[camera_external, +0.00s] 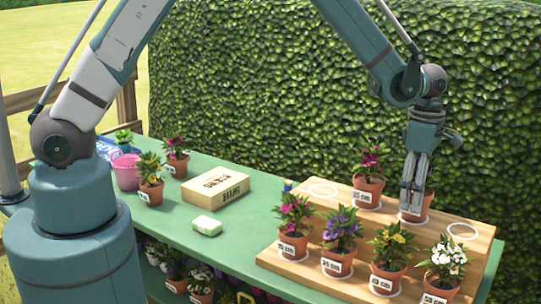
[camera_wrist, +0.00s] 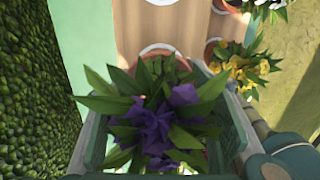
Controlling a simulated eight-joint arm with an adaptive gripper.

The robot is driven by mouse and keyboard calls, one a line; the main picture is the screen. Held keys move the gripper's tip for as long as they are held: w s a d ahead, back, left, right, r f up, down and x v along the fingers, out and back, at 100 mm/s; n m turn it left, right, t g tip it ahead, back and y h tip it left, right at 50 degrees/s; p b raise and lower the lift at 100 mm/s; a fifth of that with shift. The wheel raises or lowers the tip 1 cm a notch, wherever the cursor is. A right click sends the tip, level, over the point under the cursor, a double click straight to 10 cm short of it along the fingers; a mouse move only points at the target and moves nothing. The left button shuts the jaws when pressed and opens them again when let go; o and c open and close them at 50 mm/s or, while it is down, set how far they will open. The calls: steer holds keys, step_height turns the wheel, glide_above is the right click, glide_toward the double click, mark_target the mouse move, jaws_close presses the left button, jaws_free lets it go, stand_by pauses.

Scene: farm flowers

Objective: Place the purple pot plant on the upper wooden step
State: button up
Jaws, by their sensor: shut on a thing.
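My gripper (camera_external: 411,205) is over the upper wooden step (camera_external: 345,194), pointing down, shut on a terracotta pot (camera_external: 428,199). In the wrist view the purple plant (camera_wrist: 157,128) with green leaves fills the space between the fingers of my gripper (camera_wrist: 160,125). The held pot is at a white ring on the upper step, between a pink plant (camera_external: 369,160) and an empty white ring (camera_external: 463,231). I cannot tell whether its base touches the wood. My fingers hide most of this plant in the external view.
The lower step holds several labelled pots: pink (camera_external: 294,228), another purple (camera_external: 341,240), yellow (camera_external: 390,257) and white (camera_external: 444,268). Another empty ring (camera_external: 322,191) is at the upper step's left. A cardboard box (camera_external: 216,188) lies on the green table; a hedge (camera_external: 250,90) stands behind.

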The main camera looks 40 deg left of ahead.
steer(key=shift+f, duration=0.15)
steer(key=o, duration=1.1)
steer(key=shift+r, duration=0.2)
step_height(320, 180, up, 12)
steer(key=shift+f, duration=0.1)
stand_by(0.8)
